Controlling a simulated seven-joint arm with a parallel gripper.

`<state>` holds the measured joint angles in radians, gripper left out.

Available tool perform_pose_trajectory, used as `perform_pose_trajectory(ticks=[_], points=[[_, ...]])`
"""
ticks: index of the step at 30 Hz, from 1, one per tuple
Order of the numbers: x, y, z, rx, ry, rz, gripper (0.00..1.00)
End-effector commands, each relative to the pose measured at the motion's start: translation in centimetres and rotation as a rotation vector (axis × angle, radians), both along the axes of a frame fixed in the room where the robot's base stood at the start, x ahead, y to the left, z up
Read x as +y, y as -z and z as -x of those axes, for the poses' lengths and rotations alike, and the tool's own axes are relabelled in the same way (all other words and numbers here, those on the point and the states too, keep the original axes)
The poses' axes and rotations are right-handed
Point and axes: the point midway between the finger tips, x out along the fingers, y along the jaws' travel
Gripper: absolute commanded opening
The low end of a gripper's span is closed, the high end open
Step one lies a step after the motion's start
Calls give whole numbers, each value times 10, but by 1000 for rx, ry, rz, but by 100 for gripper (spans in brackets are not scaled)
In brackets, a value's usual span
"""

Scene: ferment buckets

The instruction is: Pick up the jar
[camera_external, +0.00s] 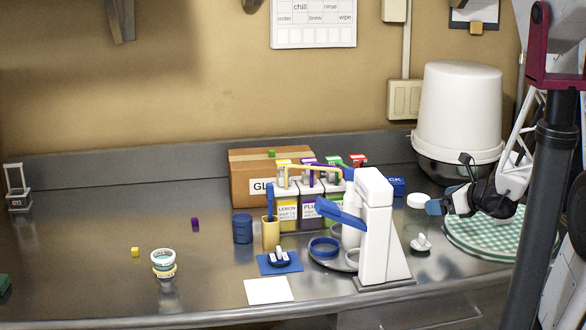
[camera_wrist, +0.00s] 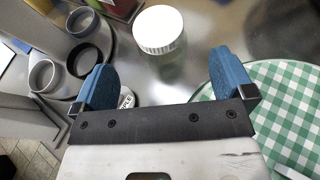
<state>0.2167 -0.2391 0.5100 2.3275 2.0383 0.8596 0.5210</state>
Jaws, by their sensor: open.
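A clear glass jar with a white ribbed lid (camera_wrist: 160,30) stands ahead of my gripper (camera_wrist: 163,62) in the wrist view, roughly centred between the blue fingertips. The fingers are spread wide, with nothing between them. In the outside view the white lid (camera_external: 419,200) shows just left of my gripper (camera_external: 434,207), on the right part of the counter; the clear body is hard to make out there. I see no contact between the fingers and the jar.
A white dispensing machine (camera_external: 375,230) with round cups stands left of the jar. A green checkered round mat (camera_external: 500,235) lies under my gripper's side. A small white item (camera_external: 421,243) sits in front.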

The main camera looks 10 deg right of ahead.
Motion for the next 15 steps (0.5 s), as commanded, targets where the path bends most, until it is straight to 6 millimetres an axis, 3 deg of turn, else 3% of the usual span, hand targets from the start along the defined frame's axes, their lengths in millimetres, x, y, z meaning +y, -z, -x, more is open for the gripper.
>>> perform_pose_trajectory(ticks=[15], points=[[4, 4, -6, 2, 2, -3, 100]])
